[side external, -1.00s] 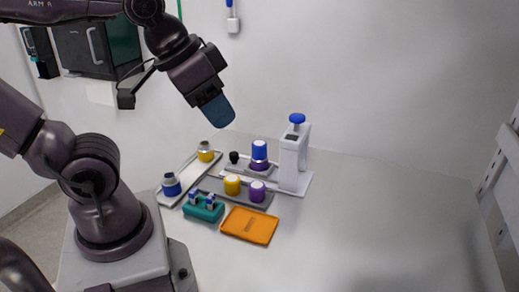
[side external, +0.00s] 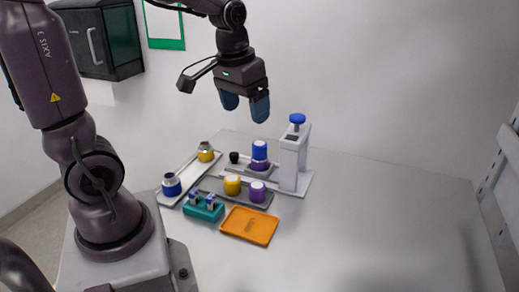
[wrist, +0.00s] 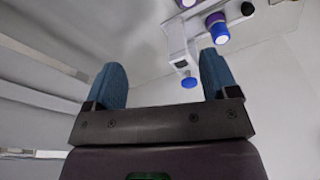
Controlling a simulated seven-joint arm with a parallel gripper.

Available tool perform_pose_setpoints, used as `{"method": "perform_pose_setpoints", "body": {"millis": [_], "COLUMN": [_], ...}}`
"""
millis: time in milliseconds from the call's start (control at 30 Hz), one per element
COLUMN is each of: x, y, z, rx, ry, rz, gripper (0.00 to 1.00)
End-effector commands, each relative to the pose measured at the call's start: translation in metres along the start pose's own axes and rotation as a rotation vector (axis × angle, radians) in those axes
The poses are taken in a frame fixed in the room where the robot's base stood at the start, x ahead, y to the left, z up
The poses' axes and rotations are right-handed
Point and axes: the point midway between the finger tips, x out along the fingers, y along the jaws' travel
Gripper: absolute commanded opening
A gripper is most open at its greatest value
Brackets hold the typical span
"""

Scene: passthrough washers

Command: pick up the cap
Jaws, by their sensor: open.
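Several pieces could be the cap, and I cannot tell which one is meant. A blue cylinder (side external: 259,150) stands on a purple piece (side external: 259,166) beside the white press; the blue cylinder also shows in the wrist view (wrist: 220,35). A yellow cylinder (side external: 232,184) and a purple cylinder (side external: 257,190) with pale tops stand on the grey tray (side external: 211,185). A small black knob-like piece (side external: 234,157) is left of the blue cylinder. My gripper (side external: 245,106) is open and empty, well above these pieces; its two blue fingers also show in the wrist view (wrist: 163,75).
A pale tray (side external: 183,180) holds blue and yellow jars. A teal holder (side external: 204,213) and an orange tray (side external: 249,225) lie in front. The table's right side is clear.

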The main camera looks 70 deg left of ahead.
Motion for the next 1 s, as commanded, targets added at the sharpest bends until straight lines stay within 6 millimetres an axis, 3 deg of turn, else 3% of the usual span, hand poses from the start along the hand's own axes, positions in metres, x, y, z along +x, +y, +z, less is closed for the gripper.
{"method": "perform_pose_setpoints", "body": {"millis": [200, 400, 533, 600, 700, 867, 1000], "x": [0.054, 0.115, 0.144, 0.148, 0.135, 0.147, 0.173], "y": [-0.055, -0.114, -0.142, -0.149, -0.151, -0.150, -0.150], "z": [-0.065, -0.109, -0.131, -0.145, -0.163, -0.158, -0.153], "rx": [-0.295, -0.581, -0.740, -0.807, -0.886, -0.938, -0.937], "ry": [-0.124, -0.196, -0.203, -0.184, -0.135, -0.147, -0.148], "rz": [-0.036, -0.073, -0.094, -0.099, -0.096, -0.101, -0.102], "gripper": [0.80, 0.80, 0.80, 0.80, 0.80, 0.80, 0.80]}}
